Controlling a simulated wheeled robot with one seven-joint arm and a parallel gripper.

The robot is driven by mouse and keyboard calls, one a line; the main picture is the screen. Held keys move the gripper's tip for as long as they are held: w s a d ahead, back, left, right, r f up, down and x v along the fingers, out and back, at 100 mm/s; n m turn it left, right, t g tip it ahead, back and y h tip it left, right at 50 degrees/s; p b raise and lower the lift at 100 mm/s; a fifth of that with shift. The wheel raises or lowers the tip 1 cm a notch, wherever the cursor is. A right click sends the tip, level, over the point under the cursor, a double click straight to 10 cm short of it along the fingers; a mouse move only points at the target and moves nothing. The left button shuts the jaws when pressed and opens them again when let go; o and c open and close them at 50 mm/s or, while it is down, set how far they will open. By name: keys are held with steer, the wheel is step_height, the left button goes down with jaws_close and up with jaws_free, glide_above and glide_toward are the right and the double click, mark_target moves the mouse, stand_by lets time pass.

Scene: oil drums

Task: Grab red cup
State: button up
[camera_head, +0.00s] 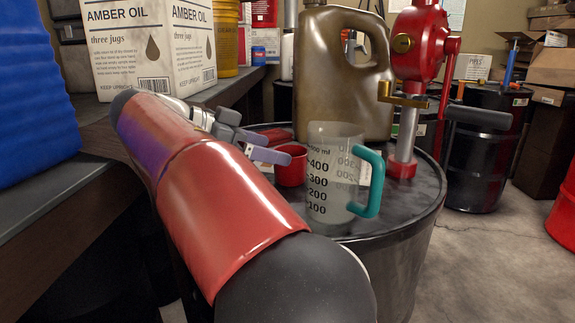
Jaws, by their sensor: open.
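A small red cup (293,170) stands on the dark top of an oil drum (392,212), left of and partly behind a clear measuring jug. My red arm reaches in from the bottom of the picture. My gripper (268,146) is at the cup's upper left, with grey and purple finger parts showing. It is open, and nothing shows between its fingers. A purple finger tip lies close to the cup's rim in the picture; I cannot tell whether it touches. The cup's left side is partly hidden by my gripper and arm.
The clear measuring jug (328,205) with a teal handle stands just right of the cup. A bronze-coloured jug (338,85) and a red hand pump (418,50) stand behind. A shelf with an amber oil box (140,45) and a blue container (35,95) is at left.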

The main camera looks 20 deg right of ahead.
steer(key=x, duration=0.5)
steer(key=shift+d+f, duration=0.2)
steer(key=shift+d, duration=0.15)
steer(key=c, duration=1.1)
steer(key=shift+r, duration=0.1)
